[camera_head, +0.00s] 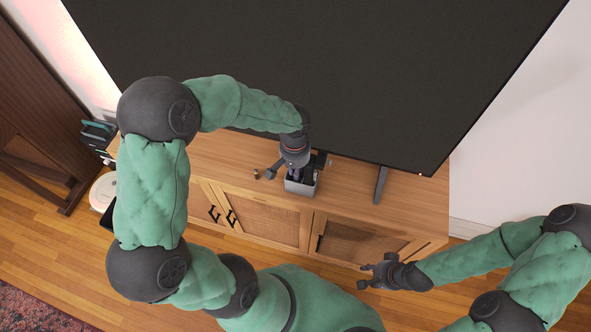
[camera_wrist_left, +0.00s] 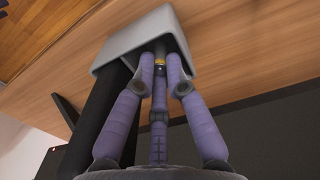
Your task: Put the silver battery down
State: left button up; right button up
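My left gripper (camera_head: 297,172) points down into an open grey container (camera_head: 300,188) on the wooden cabinet. In the left wrist view, the fingertips of the gripper (camera_wrist_left: 160,67) come together at the mouth of the container (camera_wrist_left: 123,42). They are closed around a slim, dark grey cylinder with a gold-coloured band, which looks like the silver battery (camera_wrist_left: 160,61). The fingers hide part of it, and I cannot tell whether it touches the container. My right gripper (camera_head: 376,274) is open and empty, in front of the cabinet at the right.
The cabinet top (camera_head: 345,187) is mostly clear right of the container. A large dark television (camera_head: 350,70) stands close behind, with a black foot (camera_head: 380,185) on the cabinet. A tiny brownish object (camera_head: 257,173) lies left of the container. A white round device (camera_head: 103,192) is at the left.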

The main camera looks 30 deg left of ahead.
pick_arm(q)
jog(key=o, duration=0.3)
jog(key=shift+s+d+f, duration=0.1)
jog(key=shift+s+f, duration=0.05)
jog(key=shift+f, duration=0.05)
jog(key=shift+r, duration=0.1)
jog(key=shift+r+p, duration=0.25)
jog(key=shift+p, duration=0.15)
notch_tip(320, 180, up, 13)
jog(key=p, duration=0.3)
jog(key=shift+f, duration=0.15)
